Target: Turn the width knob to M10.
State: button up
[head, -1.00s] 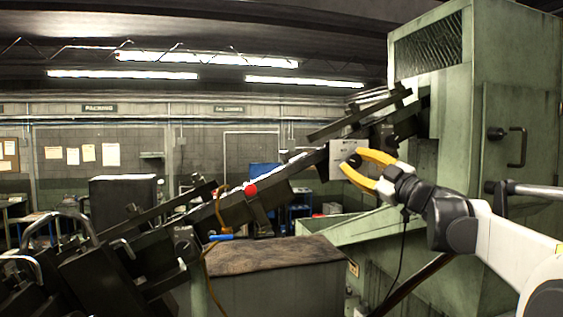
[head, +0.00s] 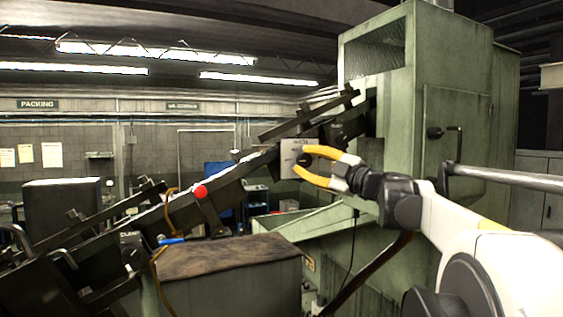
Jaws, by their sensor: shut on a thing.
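The width knob (head: 304,159) is a small dark knob on a pale square plate (head: 290,149) fixed to the sloped dark rail of the machine. The plate carries small dark lettering, too small to read here. My gripper (head: 307,165) has yellow fingers and reaches in from the right. Its fingertips are at the plate, shut on the knob, one finger above and one below. The fingers partly cover the knob, and I cannot tell which mark it points to.
A red ball-shaped handle (head: 201,192) and a blue handle (head: 172,241) sit lower along the rail. The green machine cabinet (head: 430,130) stands behind my arm. A bench with a brown top (head: 225,257) is below the rail.

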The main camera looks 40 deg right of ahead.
jog(key=o, duration=1.2)
jog(key=v, duration=1.2)
jog(key=shift+f, duration=0.1)
